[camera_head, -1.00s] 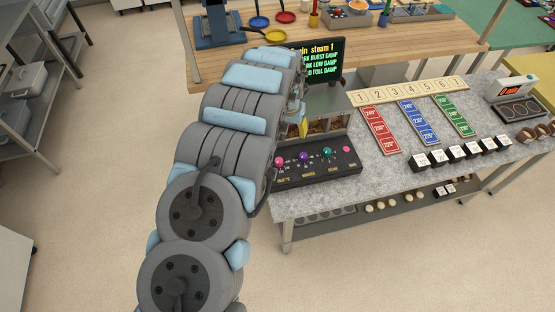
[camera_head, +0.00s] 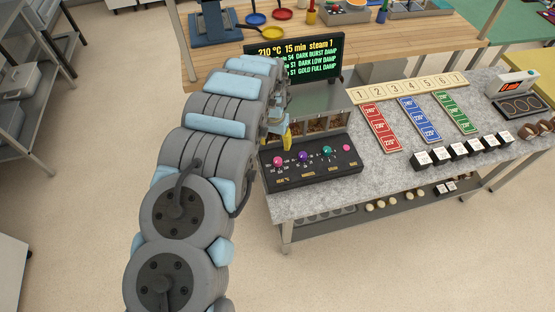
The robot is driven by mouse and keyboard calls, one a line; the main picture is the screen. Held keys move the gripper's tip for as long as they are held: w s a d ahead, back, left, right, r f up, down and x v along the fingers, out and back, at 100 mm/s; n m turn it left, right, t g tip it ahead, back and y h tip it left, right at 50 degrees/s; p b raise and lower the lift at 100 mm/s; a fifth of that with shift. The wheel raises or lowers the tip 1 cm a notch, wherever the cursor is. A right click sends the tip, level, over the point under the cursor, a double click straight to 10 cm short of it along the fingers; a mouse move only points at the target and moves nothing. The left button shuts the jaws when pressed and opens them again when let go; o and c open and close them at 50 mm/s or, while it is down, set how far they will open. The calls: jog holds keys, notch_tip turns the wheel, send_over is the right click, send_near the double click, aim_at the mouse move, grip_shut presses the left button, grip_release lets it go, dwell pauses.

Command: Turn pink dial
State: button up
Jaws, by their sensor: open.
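The black control panel (camera_head: 312,171) sits at the left end of the grey speckled counter. A pink dial (camera_head: 278,161) is at its left. A purple dial (camera_head: 303,156) and a teal dial (camera_head: 327,152) follow to the right, and a smaller pink knob (camera_head: 346,148) is at the right end. My gripper (camera_head: 287,138) is partly hidden by my arm. It is open, its yellow tip just above and behind the left pink dial, apparently apart from it.
A black screen (camera_head: 312,62) behind the panel reads 210 °C, 15 min, steam 1. Red (camera_head: 380,128), blue (camera_head: 418,121) and green (camera_head: 455,113) label strips lie to the right, with several black-and-white blocks (camera_head: 456,151) in front of them.

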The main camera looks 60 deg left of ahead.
aim_at(278, 160)
jog(key=shift+w+d+f, duration=0.1)
jog(key=shift+f, duration=2.4)
jog(key=shift+w+d+f, duration=0.1)
jog(key=shift+f, duration=2.4)
jog(key=shift+f, duration=0.1)
grip_shut()
